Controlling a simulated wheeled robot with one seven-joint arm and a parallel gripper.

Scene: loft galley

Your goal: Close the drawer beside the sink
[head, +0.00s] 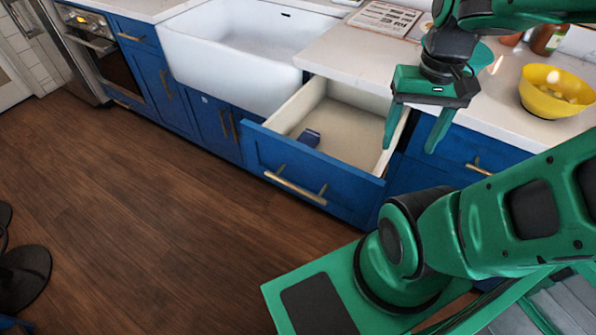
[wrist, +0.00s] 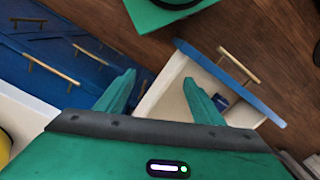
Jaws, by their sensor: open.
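The drawer beside the sink (head: 319,185) is pulled well out, with a blue front, a brass bar handle (head: 295,186) and a pale inside. A small dark blue object (head: 308,138) lies in it. The drawer also shows in the wrist view (wrist: 228,66), its handle (wrist: 238,66) on the outer side. The white sink (head: 235,55) is left of it. My gripper (head: 410,148) is open and empty, above the drawer's right side in the head view. Its fingers point down. In the wrist view the two fingers (wrist: 160,92) are apart, with one overlapping the drawer.
A yellow bowl (head: 556,92) stands on the white counter (head: 480,118) at right. More blue cabinet fronts with brass handles line both sides. An oven (head: 104,50) is at far left. The wooden floor (head: 150,210) before the drawer is clear. A dark round base (head: 22,275) stands at lower left.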

